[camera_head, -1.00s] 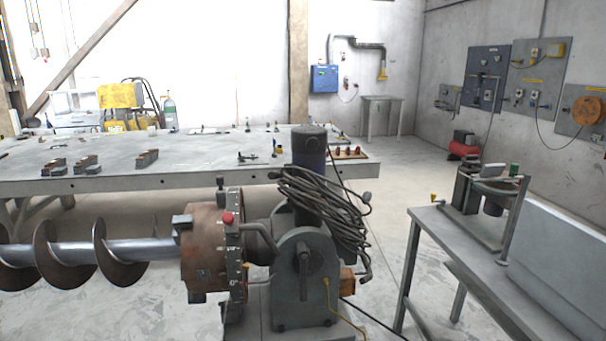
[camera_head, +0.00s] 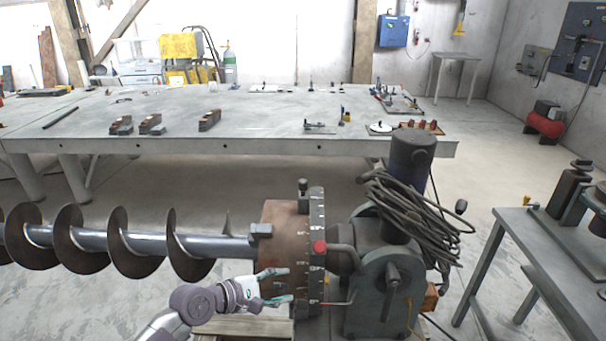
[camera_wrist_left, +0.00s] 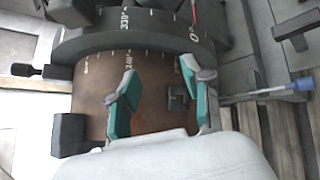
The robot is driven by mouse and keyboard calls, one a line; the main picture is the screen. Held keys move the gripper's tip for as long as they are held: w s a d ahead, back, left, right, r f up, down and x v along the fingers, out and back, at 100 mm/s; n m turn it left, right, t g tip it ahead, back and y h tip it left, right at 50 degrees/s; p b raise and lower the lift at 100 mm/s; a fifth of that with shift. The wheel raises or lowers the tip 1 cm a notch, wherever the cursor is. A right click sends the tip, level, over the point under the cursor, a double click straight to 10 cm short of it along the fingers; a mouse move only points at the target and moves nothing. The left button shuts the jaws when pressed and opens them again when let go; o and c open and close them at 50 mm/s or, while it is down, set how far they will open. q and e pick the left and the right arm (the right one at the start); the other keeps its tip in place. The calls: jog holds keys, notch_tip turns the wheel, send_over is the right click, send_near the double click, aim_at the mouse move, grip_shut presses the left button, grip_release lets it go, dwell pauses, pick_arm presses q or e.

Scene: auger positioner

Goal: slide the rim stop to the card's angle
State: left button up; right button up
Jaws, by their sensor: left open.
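The positioner's rust-brown chuck drum (camera_head: 281,222) carries a dark graduated rim (camera_head: 317,213) with white marks. A red knob (camera_head: 319,247) sits on the rim's near side; I cannot tell if it is the rim stop. In the left wrist view the rim (camera_wrist_left: 90,45) shows degree numbers, with a red piece (camera_wrist_left: 194,12) near the 0. My left gripper (camera_head: 281,286) is open and empty beside the lower near side of the drum. In the left wrist view its teal-padded fingers (camera_wrist_left: 160,82) stand apart before the drum, short of the rim. No card is readable. My right gripper is out of view.
The auger (camera_head: 130,240) extends left from the chuck. The grey gearbox housing (camera_head: 382,275) with coiled black cable (camera_head: 420,220) stands right of the rim. A blue-tipped rod (camera_wrist_left: 298,84) lies right of my fingers. A long table (camera_head: 250,125) stands behind; a bench (camera_head: 530,245) stands right.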

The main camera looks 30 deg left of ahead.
pick_arm(q)
notch_tip(320, 180, up, 7)
jog(key=n+h, duration=0.1)
jog(key=n, duration=0.1)
jog(key=n+t+y, duration=0.1)
jog(key=n+t, duration=0.4)
jog(key=n, duration=0.4)
send_near(300, 186)
jog(key=p+x, duration=0.2)
jog(key=x, duration=0.7)
jog(key=shift+w, duration=0.4)
jog(key=shift+x, duration=0.75)
jog(key=shift+d+f, duration=0.1)
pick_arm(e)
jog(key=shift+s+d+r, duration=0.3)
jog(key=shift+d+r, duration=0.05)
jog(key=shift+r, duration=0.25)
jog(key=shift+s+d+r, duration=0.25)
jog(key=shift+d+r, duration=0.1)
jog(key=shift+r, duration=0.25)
pick_arm(q)
jog(key=shift+c, duration=0.3)
grip_shut()
jog(key=shift+s, duration=0.1)
